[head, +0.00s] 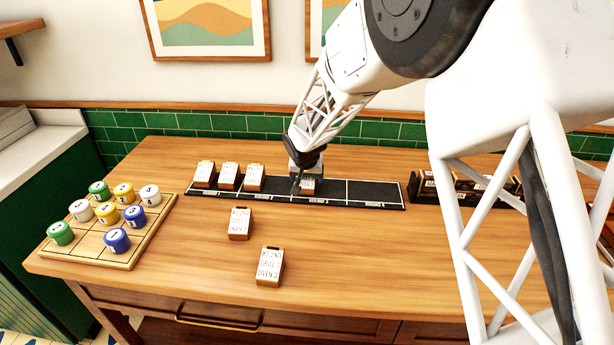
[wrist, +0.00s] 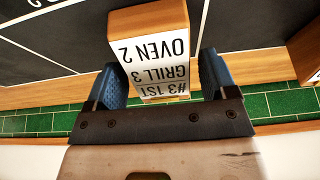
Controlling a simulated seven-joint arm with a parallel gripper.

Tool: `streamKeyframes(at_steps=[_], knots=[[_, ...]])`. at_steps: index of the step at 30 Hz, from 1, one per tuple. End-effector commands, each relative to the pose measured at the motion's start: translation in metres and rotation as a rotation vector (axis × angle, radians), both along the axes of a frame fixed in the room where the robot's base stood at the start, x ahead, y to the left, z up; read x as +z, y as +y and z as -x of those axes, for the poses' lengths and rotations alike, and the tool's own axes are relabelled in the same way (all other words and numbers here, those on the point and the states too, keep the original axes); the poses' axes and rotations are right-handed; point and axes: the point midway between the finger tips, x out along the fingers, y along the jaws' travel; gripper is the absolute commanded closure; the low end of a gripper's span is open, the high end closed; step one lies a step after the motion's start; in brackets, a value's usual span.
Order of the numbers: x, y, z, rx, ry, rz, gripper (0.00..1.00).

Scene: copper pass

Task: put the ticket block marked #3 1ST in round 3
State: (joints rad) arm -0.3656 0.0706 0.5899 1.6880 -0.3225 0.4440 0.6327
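The ticket block marked #3 1ST, GRILL 3, OVEN 2 (wrist: 160,60) is an orange-brown block with a white lettered face. In the head view it (head: 308,186) stands on the black strip (head: 375,193), in the section right of the three grouped blocks. My gripper (head: 303,172) is low over it. In the wrist view the blue fingers of my gripper (wrist: 160,82) straddle the block, with a narrow gap showing at the right finger. The strip's section lettering is too small to read in the head view.
Three similar blocks (head: 229,176) stand at the strip's left. Two more blocks, one (head: 239,223) behind the other (head: 269,266), lie on the open table. A wooden board (head: 128,258) with coloured round pieces is at left. A dark rack (head: 425,188) is at right.

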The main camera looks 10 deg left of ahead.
Motion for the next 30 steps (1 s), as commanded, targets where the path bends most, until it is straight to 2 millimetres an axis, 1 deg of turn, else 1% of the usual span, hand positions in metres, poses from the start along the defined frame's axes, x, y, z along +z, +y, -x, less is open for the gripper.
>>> streamKeyframes(at_steps=[11, 17, 23, 30], knots=[[0.001, 0.000, 0.000, 0.000, 0.000, 0.000, 0.17], [0.010, 0.000, 0.003, 0.001, -0.001, 0.000, 0.17], [0.031, 0.000, 0.011, 0.000, -0.003, -0.001, 0.17], [0.064, 0.000, 0.025, 0.000, -0.001, 0.000, 0.17]])
